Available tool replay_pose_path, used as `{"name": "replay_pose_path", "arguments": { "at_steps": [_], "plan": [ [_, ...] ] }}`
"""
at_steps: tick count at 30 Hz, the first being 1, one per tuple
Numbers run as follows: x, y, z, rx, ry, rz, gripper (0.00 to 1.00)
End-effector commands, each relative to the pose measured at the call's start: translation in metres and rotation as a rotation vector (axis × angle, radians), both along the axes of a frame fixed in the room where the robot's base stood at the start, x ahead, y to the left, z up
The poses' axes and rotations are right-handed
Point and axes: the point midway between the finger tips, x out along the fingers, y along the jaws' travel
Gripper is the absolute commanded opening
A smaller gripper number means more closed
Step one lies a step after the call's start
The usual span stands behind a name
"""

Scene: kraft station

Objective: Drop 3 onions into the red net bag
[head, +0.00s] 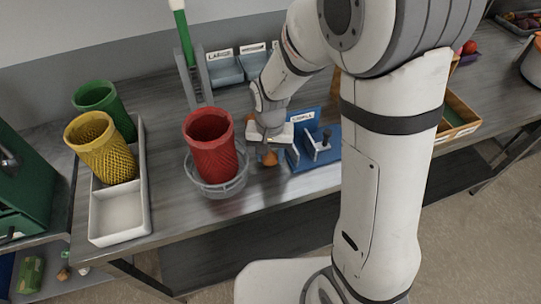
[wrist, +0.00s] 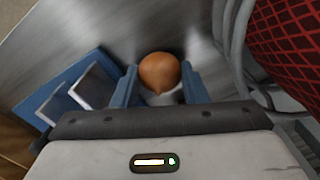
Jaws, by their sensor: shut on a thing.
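The red net bag (head: 211,146) stands upright and open at the top in a grey round holder (head: 240,182) on the bench. Its red mesh side also shows at the right of the wrist view (wrist: 290,40). My gripper (head: 268,150) is just to the right of the bag, pointing down. It is shut on an onion (wrist: 160,72), held between the two blue fingers in the wrist view. The onion also shows below the gripper in the head view (head: 269,159). The inside bottom of the bag is hidden.
A white tray (head: 120,232) at the left holds a yellow net bag (head: 100,148) and a green one (head: 104,100). A blue fixture (head: 318,155) is right of my gripper. Labelled grey bins (head: 225,70) stand behind. A wooden crate (head: 458,118) is at the far right.

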Motion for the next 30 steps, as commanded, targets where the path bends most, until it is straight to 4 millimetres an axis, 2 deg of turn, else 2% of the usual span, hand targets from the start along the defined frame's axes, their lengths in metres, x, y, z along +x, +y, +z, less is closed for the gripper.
{"name": "replay_pose_path", "arguments": {
  "at_steps": [9,15,20,30],
  "plan": [
    [0.001,0.0,0.061,0.002,-0.006,-0.001,0.17],
    [0.001,0.0,0.088,0.001,-0.003,-0.001,0.17],
    [0.0,0.0,0.094,0.001,-0.001,-0.001,0.17],
    [0.0,-0.001,0.094,0.0,0.0,-0.001,0.17]
  ]
}}
